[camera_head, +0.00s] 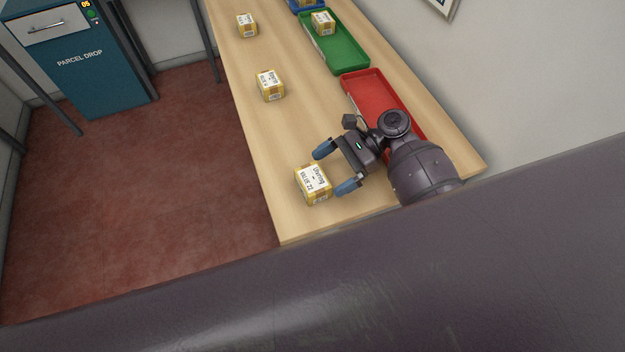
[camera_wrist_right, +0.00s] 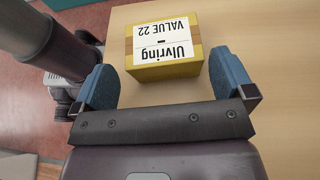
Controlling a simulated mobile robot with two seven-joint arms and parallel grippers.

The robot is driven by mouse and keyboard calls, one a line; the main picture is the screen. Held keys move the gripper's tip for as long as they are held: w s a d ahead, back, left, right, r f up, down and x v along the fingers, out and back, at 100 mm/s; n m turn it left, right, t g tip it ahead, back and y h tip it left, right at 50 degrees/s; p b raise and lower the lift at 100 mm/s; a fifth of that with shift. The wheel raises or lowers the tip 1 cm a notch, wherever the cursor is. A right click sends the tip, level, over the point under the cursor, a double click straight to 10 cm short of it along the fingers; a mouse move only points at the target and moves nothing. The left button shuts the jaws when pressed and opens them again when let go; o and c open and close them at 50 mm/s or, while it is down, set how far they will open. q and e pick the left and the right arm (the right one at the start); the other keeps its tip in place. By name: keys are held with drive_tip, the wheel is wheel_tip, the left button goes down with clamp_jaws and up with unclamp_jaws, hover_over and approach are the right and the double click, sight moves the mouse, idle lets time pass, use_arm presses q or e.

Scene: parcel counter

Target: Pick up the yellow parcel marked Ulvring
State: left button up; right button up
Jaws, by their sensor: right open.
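The yellow parcel marked Ulvring (camera_wrist_right: 165,70) lies on the wooden counter, label up, reading upside down in the right wrist view. It is the nearest parcel in the head view (camera_head: 313,183), close to the counter's near end. My right gripper (camera_head: 335,168) is open, its blue fingertips beside the parcel. In the right wrist view the parcel lies just beyond and between the two open fingertips (camera_wrist_right: 165,85). No grip on it shows. My left gripper does not show in the head view.
Other yellow parcels stand along the counter (camera_head: 270,86) (camera_head: 247,25). An empty-looking red tray (camera_head: 362,74) lies behind my right arm. A green tray (camera_head: 350,62) holds a parcel (camera_head: 322,22); a blue tray (camera_head: 296,8) is farther off. A teal parcel drop (camera_head: 85,75) stands left.

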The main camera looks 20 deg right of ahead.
sight(313, 180)
drive_tip(key=x, duration=0.5)
drive_tip(key=shift+w+p, duration=0.1)
drive_tip(key=shift+p, duration=0.2)
drive_tip(key=c, duration=0.8)
